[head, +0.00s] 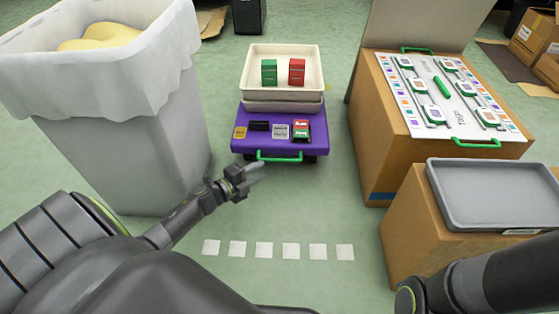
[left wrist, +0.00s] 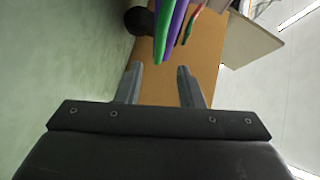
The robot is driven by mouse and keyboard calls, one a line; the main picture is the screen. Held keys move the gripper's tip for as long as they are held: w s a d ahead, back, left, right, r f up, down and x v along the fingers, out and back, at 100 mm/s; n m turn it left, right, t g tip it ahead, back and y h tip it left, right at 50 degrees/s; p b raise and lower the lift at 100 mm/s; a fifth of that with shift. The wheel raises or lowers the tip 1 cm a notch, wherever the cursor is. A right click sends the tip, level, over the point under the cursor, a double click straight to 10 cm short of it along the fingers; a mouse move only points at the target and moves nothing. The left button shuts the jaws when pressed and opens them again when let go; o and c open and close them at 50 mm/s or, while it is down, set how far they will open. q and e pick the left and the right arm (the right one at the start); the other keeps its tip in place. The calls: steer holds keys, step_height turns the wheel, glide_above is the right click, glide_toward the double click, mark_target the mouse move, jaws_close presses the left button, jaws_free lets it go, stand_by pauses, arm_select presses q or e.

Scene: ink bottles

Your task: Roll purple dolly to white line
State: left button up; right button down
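The purple dolly (head: 238,128) stands on the green floor beyond my left gripper, with a green handle (head: 279,157) along its near edge. It carries stacked cream trays (head: 284,106) and several small boxes. The white line (head: 291,251) is a row of separate white squares nearer to me. My left gripper (head: 260,171) is just left of the handle and nearer to me, open and empty. In the left wrist view the open fingers (left wrist: 160,80) point toward the green handle (left wrist: 162,35) and purple deck (left wrist: 177,22), apart from them. My right gripper is out of view.
A grey bin (head: 150,130) with a white liner stands left of the dolly. Cardboard boxes (head: 372,150) on the right bear a white board (head: 455,115) and a grey tray (head: 490,195). The floor between handle and line is clear.

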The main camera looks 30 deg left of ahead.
mark_target(278, 161)
arm_select(q)
steer(key=b+x, duration=0.3)
steer(key=x, duration=0.6)
steer(key=shift+f, duration=0.15)
steer(key=shift+w+d, duration=0.1)
steer(key=shift+w, duration=0.25)
jaws_close()
